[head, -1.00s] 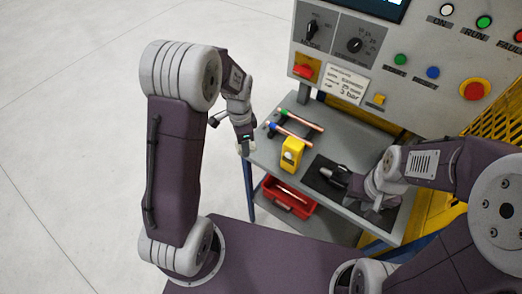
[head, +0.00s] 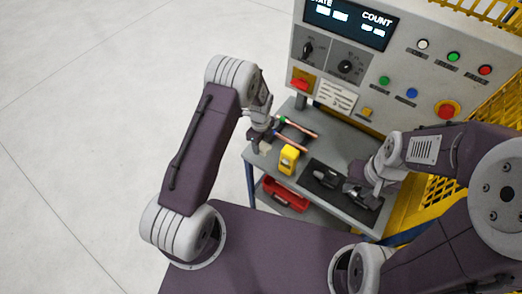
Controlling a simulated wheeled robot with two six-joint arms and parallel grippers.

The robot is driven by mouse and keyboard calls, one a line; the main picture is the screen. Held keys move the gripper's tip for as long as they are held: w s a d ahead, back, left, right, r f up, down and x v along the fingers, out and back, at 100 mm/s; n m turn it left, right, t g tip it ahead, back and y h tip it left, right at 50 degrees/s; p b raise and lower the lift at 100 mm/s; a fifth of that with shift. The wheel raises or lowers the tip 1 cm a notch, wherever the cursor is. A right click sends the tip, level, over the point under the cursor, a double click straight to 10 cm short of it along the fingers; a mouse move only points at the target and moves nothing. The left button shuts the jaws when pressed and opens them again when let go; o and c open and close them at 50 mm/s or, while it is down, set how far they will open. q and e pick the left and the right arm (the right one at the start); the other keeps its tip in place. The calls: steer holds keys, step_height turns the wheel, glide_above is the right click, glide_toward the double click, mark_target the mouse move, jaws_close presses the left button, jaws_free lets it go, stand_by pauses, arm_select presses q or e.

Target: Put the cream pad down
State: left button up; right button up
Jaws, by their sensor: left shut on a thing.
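The cream pad (head: 265,147) is a small pale block at the tip of my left gripper (head: 264,138). My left gripper is shut on it, at the left end of the grey shelf (head: 258,163) below the control panel. I cannot tell whether the pad touches the shelf. My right gripper (head: 352,187) is low over the black mat (head: 322,187) at the right of the shelf. Its fingers are dark against the mat, so their opening is unclear.
Two copper tubes, one with a green end (head: 301,127) and one with a blue end (head: 293,140), lie just right of my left gripper. A yellow block (head: 288,160) stands in front of them. A red bin (head: 285,196) sits below. The control panel (head: 400,70) rises behind.

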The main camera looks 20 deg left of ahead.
arm_select(q)
steer(key=shift+w+f, duration=0.1)
steer(key=shift+f, duration=0.55)
step_height(320, 180, down, 4)
steer(key=shift+r+p, duration=0.25)
steer(key=shift+p, duration=0.45)
steer(key=shift+f, duration=0.45)
steer(key=o, duration=1.2)
